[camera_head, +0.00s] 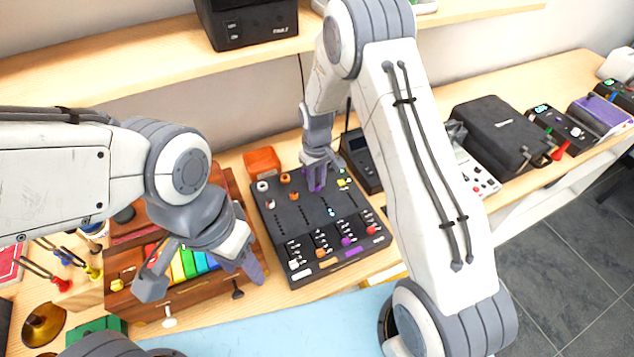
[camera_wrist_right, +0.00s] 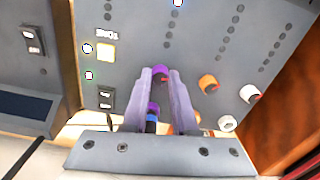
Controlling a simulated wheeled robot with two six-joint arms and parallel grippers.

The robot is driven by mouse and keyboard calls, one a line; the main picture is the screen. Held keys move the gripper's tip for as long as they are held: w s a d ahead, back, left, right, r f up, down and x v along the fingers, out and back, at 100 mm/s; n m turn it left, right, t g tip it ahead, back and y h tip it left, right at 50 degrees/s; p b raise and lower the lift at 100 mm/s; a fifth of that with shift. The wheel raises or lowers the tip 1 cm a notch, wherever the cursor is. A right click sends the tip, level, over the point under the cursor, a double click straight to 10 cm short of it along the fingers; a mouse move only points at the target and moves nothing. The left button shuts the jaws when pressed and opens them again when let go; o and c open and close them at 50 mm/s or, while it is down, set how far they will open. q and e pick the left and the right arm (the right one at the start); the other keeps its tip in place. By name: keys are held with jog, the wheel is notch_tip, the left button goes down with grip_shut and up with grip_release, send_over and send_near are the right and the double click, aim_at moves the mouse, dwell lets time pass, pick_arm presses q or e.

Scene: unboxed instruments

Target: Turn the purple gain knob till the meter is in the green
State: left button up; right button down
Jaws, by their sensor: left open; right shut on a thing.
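The dark mixer-like device (camera_head: 315,250) stands mid-table, with knobs along its far edge and several columns of small meter dots. My right gripper (camera_head: 316,180) points down at that far edge, shut on a purple knob. In the right wrist view a purple knob (camera_wrist_right: 159,71) shows between the fingertips of my right gripper (camera_wrist_right: 166,72). Another purple-and-blue knob (camera_wrist_right: 153,112) shows nearer, between the fingers. A lit dot (camera_wrist_right: 178,3) is at the top edge of that view; its colour looks whitish. My left gripper (camera_head: 203,275) is open and empty, over the coloured-key instrument.
The wooden instrument with coloured keys (camera_head: 130,306) stands left of the device. Orange (camera_wrist_right: 208,83) and white (camera_wrist_right: 249,93) knobs sit close beside my right fingers. A dark box with a screen (camera_head: 359,160) stands just right of the device.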

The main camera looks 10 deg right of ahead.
aim_at(317, 184)
jog(key=shift+m, duration=1)
jog(key=c, duration=0.7)
grip_release()
jog(key=shift+b, duration=0.3)
jog(key=shift+r, duration=0.1)
notch_tip(317, 184, up, 10)
jog(key=b, duration=0.2)
jog(key=shift+r+b, duration=0.2)
jog(key=shift+b, duration=0.15)
